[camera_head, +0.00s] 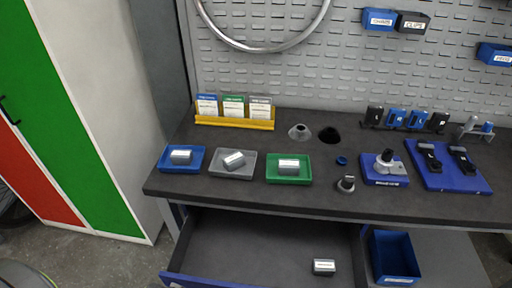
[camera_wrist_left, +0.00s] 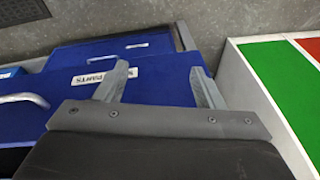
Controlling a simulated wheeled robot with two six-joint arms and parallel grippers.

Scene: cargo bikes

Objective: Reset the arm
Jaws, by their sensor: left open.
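My left gripper (camera_wrist_left: 160,82) shows in the left wrist view. Its two grey fingers stand wide apart with nothing between them. Beyond the fingers are blue drawer fronts (camera_wrist_left: 158,92), one with a white label that seems to read "PARTS". I cannot tell how far the fingers are from them. Neither gripper shows in the head view, and my right gripper is in no view.
A green-and-red cabinet (camera_head: 75,130) stands left.

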